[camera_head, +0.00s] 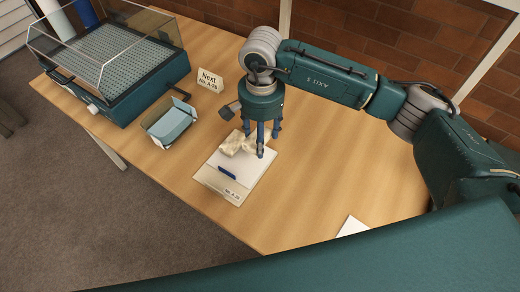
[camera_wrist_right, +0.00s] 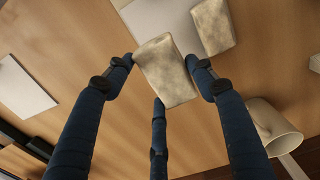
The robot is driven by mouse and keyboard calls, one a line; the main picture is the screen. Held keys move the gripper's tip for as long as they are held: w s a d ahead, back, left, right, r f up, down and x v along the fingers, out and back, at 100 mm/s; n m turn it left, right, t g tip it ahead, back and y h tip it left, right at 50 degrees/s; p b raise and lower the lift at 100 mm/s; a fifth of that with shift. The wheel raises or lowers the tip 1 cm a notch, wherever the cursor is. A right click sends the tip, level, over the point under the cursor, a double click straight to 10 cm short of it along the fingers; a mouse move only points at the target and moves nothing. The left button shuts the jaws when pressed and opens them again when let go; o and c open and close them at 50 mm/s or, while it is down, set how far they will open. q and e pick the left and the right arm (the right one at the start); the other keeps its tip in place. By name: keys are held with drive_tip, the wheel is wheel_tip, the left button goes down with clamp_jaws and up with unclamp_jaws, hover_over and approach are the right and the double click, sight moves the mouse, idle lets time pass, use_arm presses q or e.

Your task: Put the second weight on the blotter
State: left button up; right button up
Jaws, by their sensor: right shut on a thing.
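The white blotter (camera_head: 252,178) lies on the wooden table in the head view, with a labelled strip along its front edge. My right gripper (camera_head: 261,140) is above its far right part. In the right wrist view its three fingers (camera_wrist_right: 163,85) are closed around a cream, block-shaped weight (camera_wrist_right: 167,72). Another cream weight (camera_wrist_right: 213,25) rests on the blotter (camera_wrist_right: 165,18) beyond it. In the head view the cream shapes (camera_head: 232,144) overlap by the fingers, so I cannot tell whether the held weight touches the blotter. My left gripper is out of view.
A dark blue bar (camera_head: 227,172) lies on the blotter. A clear-lidded box (camera_head: 115,68) and a small tray (camera_head: 168,118) stand to the left. A "Next" card (camera_head: 208,80) stands behind. A white sheet (camera_head: 353,226) lies at the front right. The table right of the blotter is clear.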

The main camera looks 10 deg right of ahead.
hover_over(261, 161)
wheel_tip(261, 161, down, 4)
drive_tip(key=shift+w+f+p, duration=0.1)
drive_tip(key=shift+p, duration=0.2)
wheel_tip(261, 161, down, 4)
drive_tip(key=shift+p, duration=0.55)
drive_tip(key=shift+f, duration=0.1)
drive_tip(key=shift+f, duration=0.15)
drive_tip(key=o, duration=1.5)
drive_tip(key=shift+o, duration=0.2)
